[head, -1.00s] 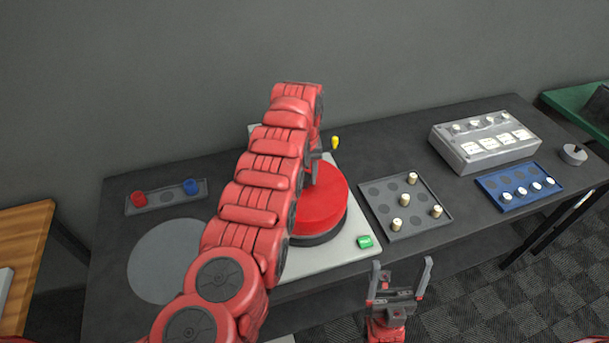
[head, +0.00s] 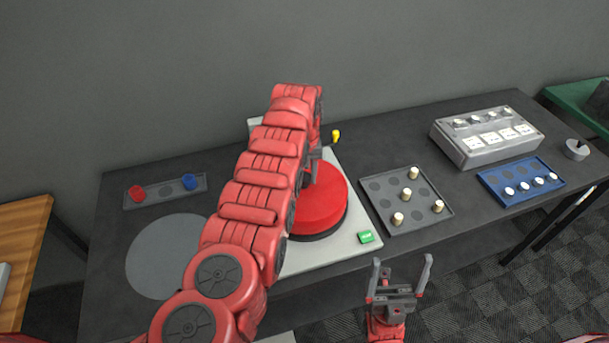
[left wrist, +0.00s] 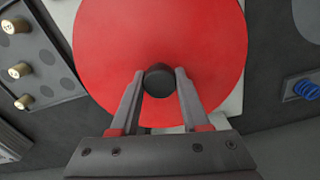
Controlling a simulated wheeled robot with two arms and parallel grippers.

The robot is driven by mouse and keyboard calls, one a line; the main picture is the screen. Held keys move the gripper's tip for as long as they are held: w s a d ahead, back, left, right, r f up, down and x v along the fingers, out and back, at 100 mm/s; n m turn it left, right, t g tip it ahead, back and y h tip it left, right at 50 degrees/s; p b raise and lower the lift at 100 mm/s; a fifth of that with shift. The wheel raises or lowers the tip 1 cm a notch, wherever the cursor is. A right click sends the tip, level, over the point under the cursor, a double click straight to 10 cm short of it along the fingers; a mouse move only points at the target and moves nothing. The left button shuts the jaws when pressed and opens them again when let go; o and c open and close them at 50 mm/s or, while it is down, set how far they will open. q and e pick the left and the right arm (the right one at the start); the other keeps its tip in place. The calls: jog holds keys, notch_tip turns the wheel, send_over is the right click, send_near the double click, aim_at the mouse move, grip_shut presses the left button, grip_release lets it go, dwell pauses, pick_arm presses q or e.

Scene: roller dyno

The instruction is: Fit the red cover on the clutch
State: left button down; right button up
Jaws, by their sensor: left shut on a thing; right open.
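The red cover (head: 325,203) is a wide round disc over the light plate, at the middle of the table. A dark base, which I take for the clutch, shows as a thin rim under its front edge (head: 320,234). In the left wrist view the cover (left wrist: 110,40) fills the middle, with a black round knob (left wrist: 159,80) at its centre. My left gripper (left wrist: 159,84) is shut on this knob; in the head view its fingers (head: 312,172) are partly hidden by my arm. Whether the cover is fully seated cannot be told. My right gripper (head: 401,271) is open and empty before the table's front edge.
The light plate (head: 345,245) bears a green button (head: 366,237) and a yellow knob (head: 336,136). A grey peg tray (head: 437,226) lies to the right, with a blue tray (head: 497,198) and grey box (head: 470,157) beyond. A grey disc (head: 165,255) lies left.

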pick_arm(q)
jog(key=shift+f+b, duration=0.4)
jog(key=shift+f, duration=0.25)
grip_release()
jog(key=shift+r, duration=0.1)
jog(key=shift+r, duration=0.1)
jog(key=shift+r+p, duration=0.85)
jog(key=shift+r, duration=0.2)
jog(key=shift+r+p, duration=0.4)
jog(key=shift+r, duration=1.95)
